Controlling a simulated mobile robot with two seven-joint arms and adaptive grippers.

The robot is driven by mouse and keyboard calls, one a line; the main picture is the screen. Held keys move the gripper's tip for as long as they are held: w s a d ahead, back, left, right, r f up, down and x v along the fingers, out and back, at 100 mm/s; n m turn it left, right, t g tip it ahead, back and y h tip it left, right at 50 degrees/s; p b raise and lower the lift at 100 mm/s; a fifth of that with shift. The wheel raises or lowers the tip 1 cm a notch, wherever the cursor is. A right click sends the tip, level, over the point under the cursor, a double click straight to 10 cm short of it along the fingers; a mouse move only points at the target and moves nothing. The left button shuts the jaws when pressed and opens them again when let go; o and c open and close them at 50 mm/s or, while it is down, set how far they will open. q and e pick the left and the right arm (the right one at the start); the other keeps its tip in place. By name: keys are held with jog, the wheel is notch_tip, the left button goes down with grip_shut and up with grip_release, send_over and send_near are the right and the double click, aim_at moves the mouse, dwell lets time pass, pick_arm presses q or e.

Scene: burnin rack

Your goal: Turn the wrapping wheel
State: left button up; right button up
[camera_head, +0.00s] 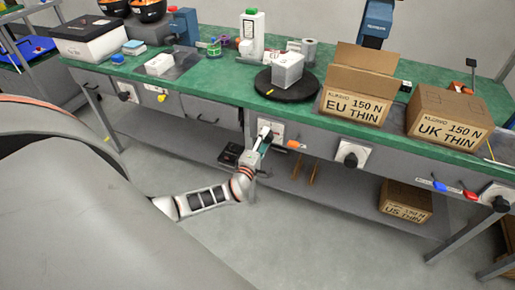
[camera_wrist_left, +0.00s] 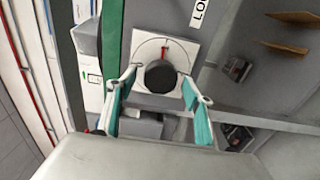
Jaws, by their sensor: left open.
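A black round knob (camera_wrist_left: 160,77) sits on a white square plate with a dial ring and a red mark (camera_wrist_left: 165,50), on the grey front panel under the bench top. In the head view the same white plate (camera_head: 276,130) is partly hidden by my left gripper (camera_head: 264,139). My left gripper is open, and in the left wrist view its two teal-padded fingers (camera_wrist_left: 157,96) stand on either side of the knob. I cannot tell whether they touch it. A black round turntable (camera_head: 265,88) lies on the bench above, with a grey-white box (camera_head: 288,68) on it. My right gripper is not in view.
The green bench top (camera_head: 222,88) carries an EU THIN box (camera_head: 352,100) and a UK THIN box (camera_head: 447,116). Other black knobs sit on the front panel, one to the right (camera_head: 351,154). A lower shelf (camera_head: 330,180) holds a US THIN box (camera_head: 405,201). Floor in front is clear.

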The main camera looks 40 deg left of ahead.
pick_arm(q)
jog(key=v, duration=1)
jog(key=shift+s, duration=0.15)
jog(key=shift+d, duration=0.1)
